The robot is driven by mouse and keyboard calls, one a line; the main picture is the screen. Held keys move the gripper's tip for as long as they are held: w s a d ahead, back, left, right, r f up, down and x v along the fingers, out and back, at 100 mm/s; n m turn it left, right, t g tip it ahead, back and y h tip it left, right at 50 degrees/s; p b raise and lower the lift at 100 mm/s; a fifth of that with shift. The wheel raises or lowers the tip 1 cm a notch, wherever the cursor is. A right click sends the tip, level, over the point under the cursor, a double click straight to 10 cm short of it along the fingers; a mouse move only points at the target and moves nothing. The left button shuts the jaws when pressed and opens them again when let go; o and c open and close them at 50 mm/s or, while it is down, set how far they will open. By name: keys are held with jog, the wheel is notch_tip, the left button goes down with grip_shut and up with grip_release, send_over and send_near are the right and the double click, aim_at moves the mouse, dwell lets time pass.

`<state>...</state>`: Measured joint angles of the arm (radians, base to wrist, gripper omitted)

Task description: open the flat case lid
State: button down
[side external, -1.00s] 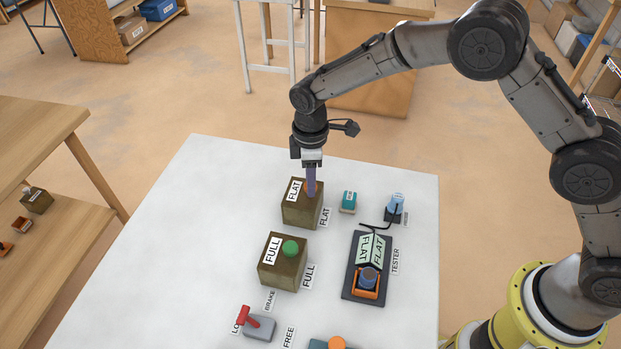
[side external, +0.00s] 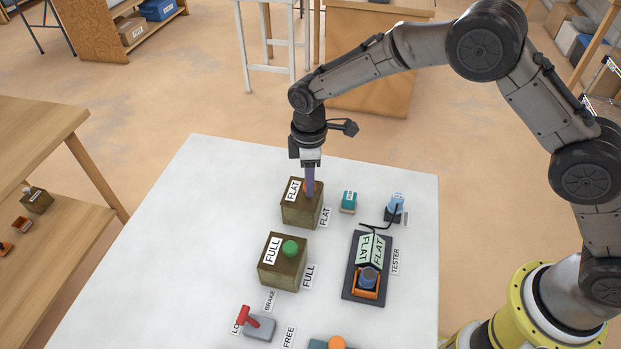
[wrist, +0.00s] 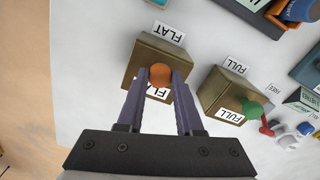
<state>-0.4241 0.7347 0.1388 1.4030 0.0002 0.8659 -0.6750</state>
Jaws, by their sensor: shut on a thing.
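The flat case (side external: 299,213) is a brown box with a FLAT label on its lid, on the white table; it also shows in the wrist view (wrist: 150,58). An orange knob (wrist: 160,74) sits on its lid. My gripper (side external: 309,190) points down over the lid, with its purple fingers shut on the orange knob. In the wrist view my gripper (wrist: 160,76) has one finger on each side of the knob. The lid looks closed on the box. The fingers partly hide the lid and its label.
The FULL case (side external: 282,262) with a green knob stands close by, nearer the camera. The tester (side external: 351,290) lies to the right, with a teal block (side external: 348,202) behind it. A red-handled lever (side external: 260,328) is at the front. The table's left side is clear.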

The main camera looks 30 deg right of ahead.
jog(key=w+a, duration=0.5)
jog(key=shift+r, duration=0.1)
dwell(0.3)
jog(key=c, duration=0.5)
grip_release()
jog(key=shift+s+d, duration=0.1)
jog(key=shift+c, duration=0.2)
notch_tip(320, 180, up, 14)
